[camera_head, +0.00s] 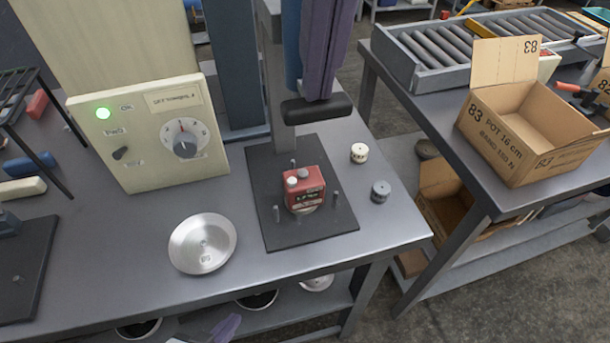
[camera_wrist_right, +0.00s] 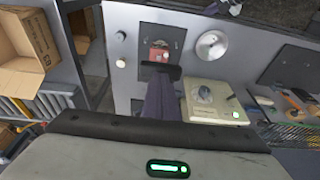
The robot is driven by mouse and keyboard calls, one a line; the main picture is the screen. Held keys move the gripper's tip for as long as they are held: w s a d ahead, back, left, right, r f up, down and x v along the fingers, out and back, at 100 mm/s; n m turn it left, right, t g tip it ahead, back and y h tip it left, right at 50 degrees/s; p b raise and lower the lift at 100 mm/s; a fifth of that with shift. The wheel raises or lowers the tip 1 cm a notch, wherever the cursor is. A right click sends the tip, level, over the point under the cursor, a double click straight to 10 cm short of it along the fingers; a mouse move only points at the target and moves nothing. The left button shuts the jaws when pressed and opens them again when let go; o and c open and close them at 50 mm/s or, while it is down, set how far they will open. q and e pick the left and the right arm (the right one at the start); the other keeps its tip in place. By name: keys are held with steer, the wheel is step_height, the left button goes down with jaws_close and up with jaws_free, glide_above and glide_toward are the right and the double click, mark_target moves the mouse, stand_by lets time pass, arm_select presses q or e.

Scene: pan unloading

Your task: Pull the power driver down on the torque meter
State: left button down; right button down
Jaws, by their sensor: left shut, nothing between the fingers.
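The torque meter is a small red block (camera_head: 303,190) on a black base plate (camera_head: 338,219), with thin posts around it. It also shows in the right wrist view (camera_wrist_right: 158,53). A black bar-shaped handle (camera_head: 330,108) of the power driver hangs above the meter with a clear gap. My right gripper (camera_head: 317,97) comes down from above, with its purple fingers close together at this handle. The handle also shows at the fingertips in the right wrist view (camera_wrist_right: 176,73). A blue part (camera_head: 291,40) shows beside the fingers. My left gripper (camera_head: 225,328) is shut and empty at the bottom edge.
A metal dish (camera_head: 203,243) lies left of the plate. A cream control box (camera_head: 150,135) with a lit green lamp stands behind it. Two small knobs, white (camera_head: 359,153) and grey (camera_head: 380,191), stand at right. A cardboard box (camera_head: 525,125) is on the other table.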

steer(key=shift+w+p+v, duration=0.2)
steer(key=shift+p+v, duration=0.35)
steer(key=shift+v, duration=0.4)
steer(key=shift+w+p+v, duration=0.25)
steer(key=shift+p+v, duration=0.3)
steer(key=shift+v, duration=0.4)
steer(key=w+v, duration=0.2)
steer(key=v, duration=0.6)
steer(key=shift+a+r, duration=0.35)
steer(key=shift+a, duration=0.05)
steer(key=shift+s, duration=0.1)
